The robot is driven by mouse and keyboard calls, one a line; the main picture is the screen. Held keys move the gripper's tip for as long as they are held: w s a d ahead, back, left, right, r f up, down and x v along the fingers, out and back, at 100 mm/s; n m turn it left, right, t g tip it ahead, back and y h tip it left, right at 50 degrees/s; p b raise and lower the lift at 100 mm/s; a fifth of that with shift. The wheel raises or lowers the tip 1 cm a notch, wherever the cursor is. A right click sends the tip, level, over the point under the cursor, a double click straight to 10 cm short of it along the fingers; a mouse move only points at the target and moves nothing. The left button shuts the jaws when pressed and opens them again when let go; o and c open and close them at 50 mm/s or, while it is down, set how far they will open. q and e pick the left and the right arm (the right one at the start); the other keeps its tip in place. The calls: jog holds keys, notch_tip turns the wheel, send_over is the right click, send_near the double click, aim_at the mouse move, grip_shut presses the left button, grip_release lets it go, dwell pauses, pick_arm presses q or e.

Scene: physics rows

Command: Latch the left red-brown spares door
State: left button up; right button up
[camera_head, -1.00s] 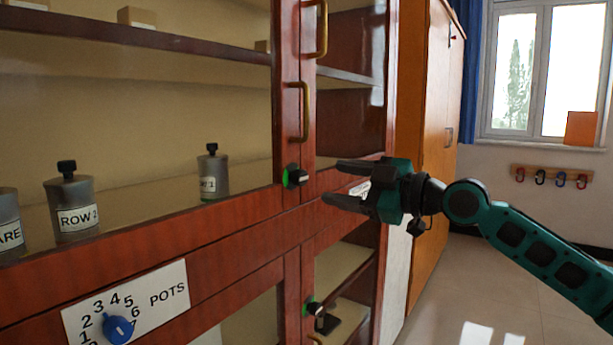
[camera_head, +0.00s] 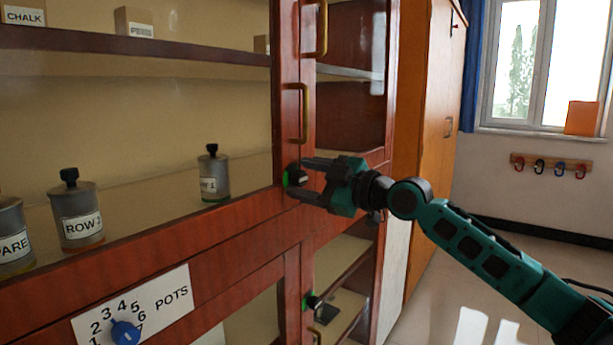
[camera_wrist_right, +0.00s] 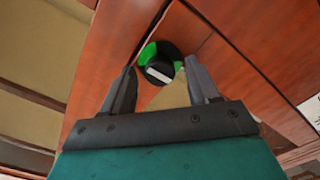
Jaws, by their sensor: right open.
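The red-brown cabinet door (camera_head: 285,90) stands at the centre of the head view, with brass handles (camera_head: 304,112) on the frames. A black latch knob on a green disc (camera_head: 289,178) sits low on the door frame. In the right wrist view the same knob (camera_wrist_right: 160,70) shows a pale bar across it, with green at its left. My right gripper (camera_head: 302,177) is open, its fingers pointing at the knob. In the wrist view the fingers (camera_wrist_right: 163,85) lie on either side of the knob; I cannot tell if they touch it. My left gripper is out of view.
A second green-and-black latch (camera_head: 311,301) sits on the lower door. Labelled bottles (camera_head: 80,212) stand behind the upper glass. A POTS dial plate (camera_head: 135,310) is at lower left. An orange cabinet (camera_head: 425,120) stands behind; open floor lies right.

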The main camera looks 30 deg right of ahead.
jog(key=shift+w, duration=0.1)
jog(key=c, duration=1)
